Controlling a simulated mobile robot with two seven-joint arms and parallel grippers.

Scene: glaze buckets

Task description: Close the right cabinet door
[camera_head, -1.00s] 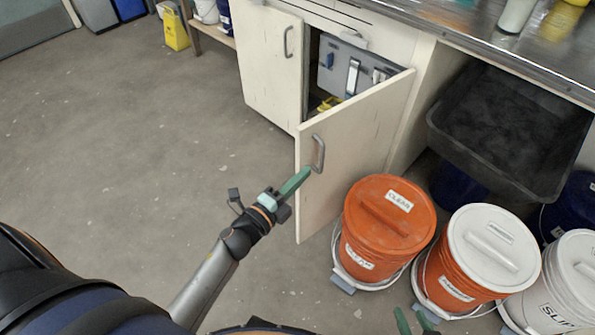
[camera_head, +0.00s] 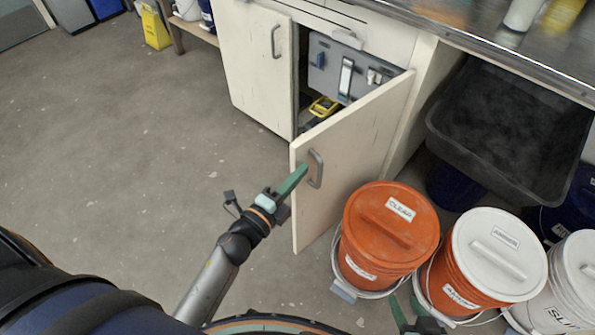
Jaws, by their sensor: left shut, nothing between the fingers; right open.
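The right cabinet door (camera_head: 352,160) is cream-coloured and stands open, swung out from the cabinet front. A grey bar handle (camera_head: 316,168) is on its outer face. The left cabinet door (camera_head: 258,68) is shut. My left gripper (camera_head: 300,172) is shut and empty, its green fingertips at the door's outer face beside the handle. I cannot tell whether they touch it. My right gripper (camera_head: 410,312) shows only partly at the bottom edge, in front of the orange buckets. It is open, and no object shows between its fingers.
A dark tub (camera_head: 510,125) sits under the counter. The floor (camera_head: 150,150) on the left is clear.

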